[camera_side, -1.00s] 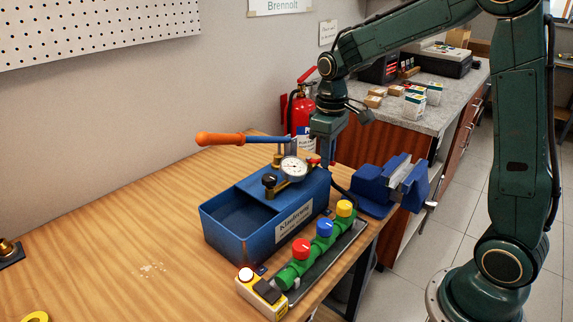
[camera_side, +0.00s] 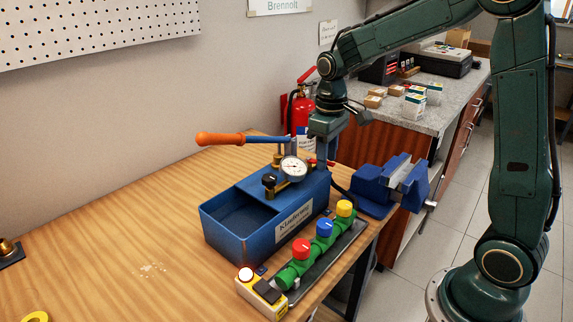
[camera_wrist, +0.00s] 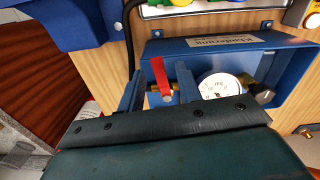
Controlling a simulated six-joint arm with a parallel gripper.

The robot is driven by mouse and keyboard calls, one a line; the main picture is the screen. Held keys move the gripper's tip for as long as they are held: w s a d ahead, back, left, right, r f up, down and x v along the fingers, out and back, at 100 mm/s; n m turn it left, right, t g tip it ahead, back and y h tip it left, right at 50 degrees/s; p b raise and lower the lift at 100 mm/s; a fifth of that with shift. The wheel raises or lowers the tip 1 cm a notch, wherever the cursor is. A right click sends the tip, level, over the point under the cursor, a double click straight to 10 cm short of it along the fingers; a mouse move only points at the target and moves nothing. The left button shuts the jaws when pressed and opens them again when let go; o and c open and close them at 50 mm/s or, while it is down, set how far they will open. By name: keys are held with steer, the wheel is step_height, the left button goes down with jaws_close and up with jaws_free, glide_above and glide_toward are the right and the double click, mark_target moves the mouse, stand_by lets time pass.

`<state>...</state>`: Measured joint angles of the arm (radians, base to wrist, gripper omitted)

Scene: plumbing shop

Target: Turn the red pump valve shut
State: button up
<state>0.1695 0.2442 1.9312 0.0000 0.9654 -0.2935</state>
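The blue test pump (camera_side: 240,236) stands on the wooden bench, with its orange-tipped lever swung out to the left. The red pump valve (camera_wrist: 159,77) is a flat red handle on a brass fitting, beside the round gauge (camera_wrist: 219,86). In the side view the valve is mostly hidden by my gripper. My gripper (camera_side: 328,152) points down at the pump's back right end. In the wrist view its two fingers (camera_wrist: 159,88) are apart, one on each side of the red handle, with gaps visible. I cannot tell how deep the handle sits between them.
A green manifold with red (camera_side: 301,249), blue and yellow knobs lies along the pump's front side. A blue vise (camera_side: 380,190) is fixed at the bench's right edge, close to my gripper. A black hose runs nearby. The left bench top is mostly clear.

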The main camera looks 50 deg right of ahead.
step_height(320, 180, up, 14)
stand_by(0.8)
steer(key=shift+f, duration=0.2)
stand_by(0.3)
step_height(320, 180, down, 14)
steer(key=shift+r, duration=0.15)
stand_by(0.7)
jaws_close()
